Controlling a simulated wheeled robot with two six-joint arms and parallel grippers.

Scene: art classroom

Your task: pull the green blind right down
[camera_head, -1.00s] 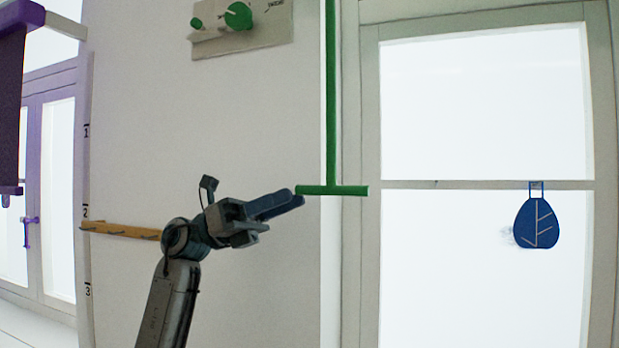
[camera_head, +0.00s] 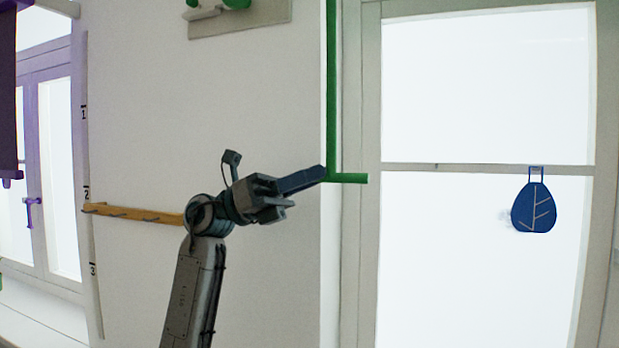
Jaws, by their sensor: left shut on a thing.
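A green pull rod (camera_head: 331,90) hangs in front of the window frame and ends in a green crossbar (camera_head: 350,178). The green blind itself is out of view above. The right end of the crossbar sticks out past the fingers. My right gripper is not in view.
A window (camera_head: 480,90) with a blue leaf-marked tag (camera_head: 534,207) is at right. A wooden hook rail (camera_head: 135,213) is on the wall behind my arm. A panel with green knobs (camera_head: 240,18) is above. A purple blind (camera_head: 8,100) hangs at far left.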

